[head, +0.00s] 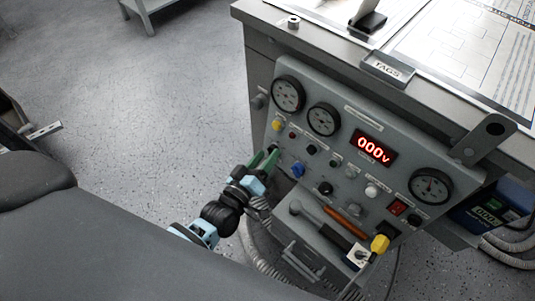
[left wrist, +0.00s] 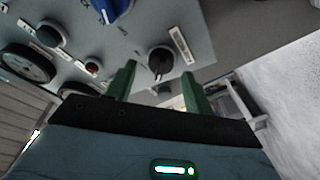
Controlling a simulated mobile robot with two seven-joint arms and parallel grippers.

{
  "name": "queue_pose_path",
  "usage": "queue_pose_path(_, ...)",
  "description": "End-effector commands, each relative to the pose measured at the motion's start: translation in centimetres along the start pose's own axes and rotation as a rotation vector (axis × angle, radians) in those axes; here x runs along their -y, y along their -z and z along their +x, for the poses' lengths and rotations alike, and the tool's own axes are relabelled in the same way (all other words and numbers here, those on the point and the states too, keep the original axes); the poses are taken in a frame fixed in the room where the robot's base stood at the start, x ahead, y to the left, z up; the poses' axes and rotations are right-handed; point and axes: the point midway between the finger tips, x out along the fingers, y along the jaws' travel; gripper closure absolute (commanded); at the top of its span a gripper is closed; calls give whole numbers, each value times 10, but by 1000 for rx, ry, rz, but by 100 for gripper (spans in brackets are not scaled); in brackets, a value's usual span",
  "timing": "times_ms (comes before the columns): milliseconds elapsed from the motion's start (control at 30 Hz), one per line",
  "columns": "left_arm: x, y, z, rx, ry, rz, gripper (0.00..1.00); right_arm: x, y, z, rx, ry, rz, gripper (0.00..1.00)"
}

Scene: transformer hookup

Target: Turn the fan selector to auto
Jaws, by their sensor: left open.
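A black rotary knob (left wrist: 160,62) with a pale pointer mark sits on the grey control panel (head: 352,190). In the left wrist view it lies between the green fingertips of my left gripper (left wrist: 158,72); I cannot tell whether they touch it. The small label beside it is not legible, so I cannot confirm that it is the fan selector. In the head view my left gripper (head: 266,157) is at the panel's left edge, open, and its fingers partly hide this knob. My right gripper is not in view.
A blue knob (head: 298,169) is close to the right of my gripper. The panel also carries round gauges (head: 288,94), a red "000v" display (head: 373,148) and a tray with tools (head: 330,228). Grey hoses hang below.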

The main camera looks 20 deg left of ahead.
Motion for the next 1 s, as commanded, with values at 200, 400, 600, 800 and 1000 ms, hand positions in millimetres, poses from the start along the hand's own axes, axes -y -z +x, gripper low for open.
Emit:
queue_pose_path(200,0,0,13,0,0,0,48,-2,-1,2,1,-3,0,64)
queue_pose_path(400,0,0,14,0,0,0,48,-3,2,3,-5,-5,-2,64)
queue_pose_path(600,0,0,14,0,0,0,67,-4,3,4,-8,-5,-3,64)
queue_pose_path(800,0,0,14,0,0,0,92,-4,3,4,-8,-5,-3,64)
queue_pose_path(1000,0,0,14,1,-3,15,92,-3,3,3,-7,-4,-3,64)
